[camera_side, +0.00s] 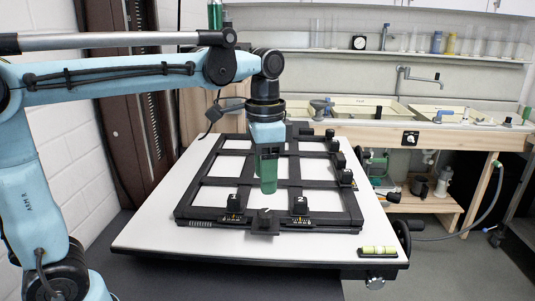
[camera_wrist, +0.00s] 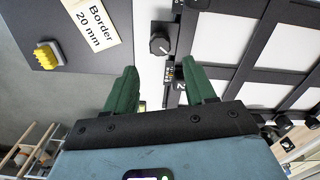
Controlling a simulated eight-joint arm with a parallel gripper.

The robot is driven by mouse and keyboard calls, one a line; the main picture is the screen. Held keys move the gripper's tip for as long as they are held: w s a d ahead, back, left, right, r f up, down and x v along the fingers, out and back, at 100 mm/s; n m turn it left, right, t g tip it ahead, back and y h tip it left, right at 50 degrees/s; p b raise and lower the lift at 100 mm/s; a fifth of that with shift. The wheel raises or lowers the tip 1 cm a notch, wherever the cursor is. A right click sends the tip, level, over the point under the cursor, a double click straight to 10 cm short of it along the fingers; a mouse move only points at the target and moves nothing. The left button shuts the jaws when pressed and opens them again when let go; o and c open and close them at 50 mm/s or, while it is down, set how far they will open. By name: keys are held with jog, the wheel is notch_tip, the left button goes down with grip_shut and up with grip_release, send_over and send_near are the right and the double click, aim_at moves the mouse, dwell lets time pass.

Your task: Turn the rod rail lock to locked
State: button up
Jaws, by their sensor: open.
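My gripper (camera_side: 268,188) hangs over the front half of the black masking frame (camera_side: 182,212), fingers pointing down. In the wrist view, its two green fingers (camera_wrist: 160,84) are apart with nothing held between them. A black round knob with a white pointer line (camera_wrist: 160,42) lies beyond the fingertips in the wrist view, apart from them. It is beside a small scale and a "2" mark. I see no label naming the rod rail lock, so I cannot tell which control it is or its setting.
The frame lies on a white baseboard (camera_side: 144,236). Black blocks marked with numbers (camera_side: 299,204) line its front and right bars. A dark panel with a "Border 20 mm" label (camera_wrist: 90,22) and yellow knob (camera_wrist: 50,55) shows in the wrist view.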

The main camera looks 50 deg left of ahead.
aim_at(266, 212)
jog(key=shift+f, duration=3.65)
jog(key=shift+f, duration=0.2)
